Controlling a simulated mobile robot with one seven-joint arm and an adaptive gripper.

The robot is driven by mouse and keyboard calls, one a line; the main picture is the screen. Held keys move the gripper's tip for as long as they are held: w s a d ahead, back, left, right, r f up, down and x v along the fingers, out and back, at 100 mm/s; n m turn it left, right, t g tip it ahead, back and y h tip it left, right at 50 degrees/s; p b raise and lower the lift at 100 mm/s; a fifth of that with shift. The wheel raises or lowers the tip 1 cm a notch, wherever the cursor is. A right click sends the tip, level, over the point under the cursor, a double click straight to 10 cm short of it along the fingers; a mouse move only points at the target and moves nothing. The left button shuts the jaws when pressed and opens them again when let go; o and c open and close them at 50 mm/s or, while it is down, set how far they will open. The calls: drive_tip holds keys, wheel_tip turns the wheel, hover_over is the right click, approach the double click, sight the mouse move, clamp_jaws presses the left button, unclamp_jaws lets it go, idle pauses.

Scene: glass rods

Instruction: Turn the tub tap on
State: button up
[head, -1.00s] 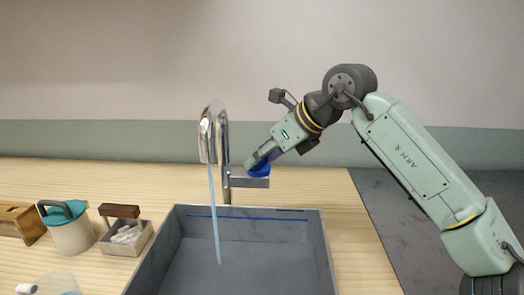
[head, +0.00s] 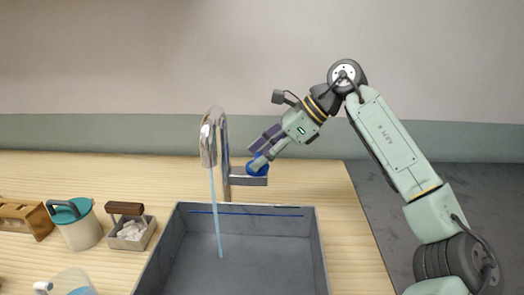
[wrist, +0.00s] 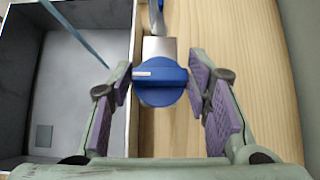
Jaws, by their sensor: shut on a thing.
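The chrome tap (head: 223,160) stands at the back of the grey tub (head: 314,245), its spout curving over to the left. A thin pale-blue stream of water (head: 216,215) runs from the spout down into the tub. The blue knob (head: 257,170) sits on the tap's side block, right of the column. In the wrist view the knob (wrist: 160,92) shows its raised bar lying across the picture, with a white mark at its left end. My gripper (wrist: 160,85) is shut on the bar's two ends, one purple pad on each side.
Left of the tub on the wooden counter (head: 350,215) are a grey caddy (head: 133,235) with white pieces, a teal-lidded container (head: 78,225), a wooden rack (head: 22,218) and a clear jug (head: 68,284). The counter right of the tap is clear.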

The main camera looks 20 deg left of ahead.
drive_tip(key=shift+s, duration=0.1)
drive_tip(key=o, duration=1.2)
drive_tip(key=shift+c, duration=0.2)
drive_tip(key=v, duration=1.2)
drive_tip(key=shift+f, duration=0.1)
